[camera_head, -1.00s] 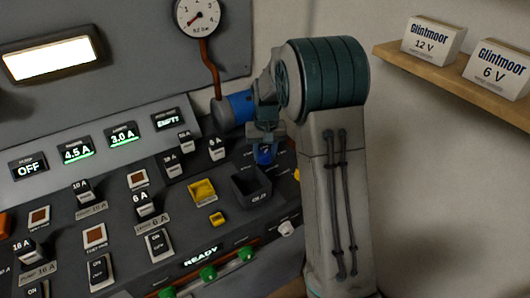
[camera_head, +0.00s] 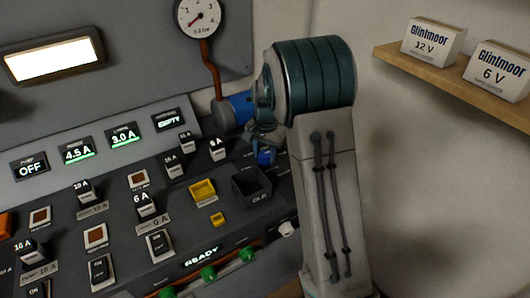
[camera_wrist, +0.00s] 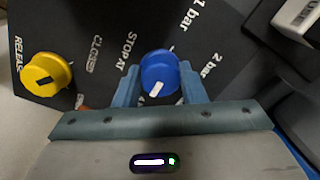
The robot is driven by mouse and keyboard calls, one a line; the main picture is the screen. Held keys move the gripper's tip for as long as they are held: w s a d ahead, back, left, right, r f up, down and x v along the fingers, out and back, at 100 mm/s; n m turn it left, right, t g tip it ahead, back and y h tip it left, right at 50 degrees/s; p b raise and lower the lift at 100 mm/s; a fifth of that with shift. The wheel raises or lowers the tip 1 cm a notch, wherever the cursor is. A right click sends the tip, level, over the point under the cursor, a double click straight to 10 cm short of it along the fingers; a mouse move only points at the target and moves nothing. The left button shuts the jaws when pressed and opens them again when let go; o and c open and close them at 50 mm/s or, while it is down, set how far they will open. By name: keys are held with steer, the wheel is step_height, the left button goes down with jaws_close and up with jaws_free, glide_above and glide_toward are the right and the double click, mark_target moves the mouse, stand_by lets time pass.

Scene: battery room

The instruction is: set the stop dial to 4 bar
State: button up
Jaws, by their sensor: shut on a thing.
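The stop dial (camera_wrist: 158,73) is a round blue knob with a white pointer mark, in the upper middle of the wrist view. Its mark points toward the bottom of that view, slightly left. The lettering STOP AT, 1 bar and 2 bar shows around it; a 4 bar label is not readable. My gripper (camera_wrist: 160,82) is shut on the dial, one finger on each side. In the head view the dial (camera_head: 265,157) is a small blue patch below my gripper (camera_head: 263,142), partly covered by it.
A yellow RELEASE knob (camera_wrist: 46,74) sits left of the dial in the wrist view. In the head view a black open bin (camera_head: 252,187) is close by. A pressure gauge (camera_head: 200,16) hangs above, and a shelf (camera_head: 470,83) with battery boxes is at right.

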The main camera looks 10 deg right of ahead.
mark_target(265, 155)
stand_by(0.4)
steer(key=o, duration=1)
steer(key=shift+a, duration=0.1)
step_height(265, 155, up, 14)
steer(key=shift+s, duration=0.15)
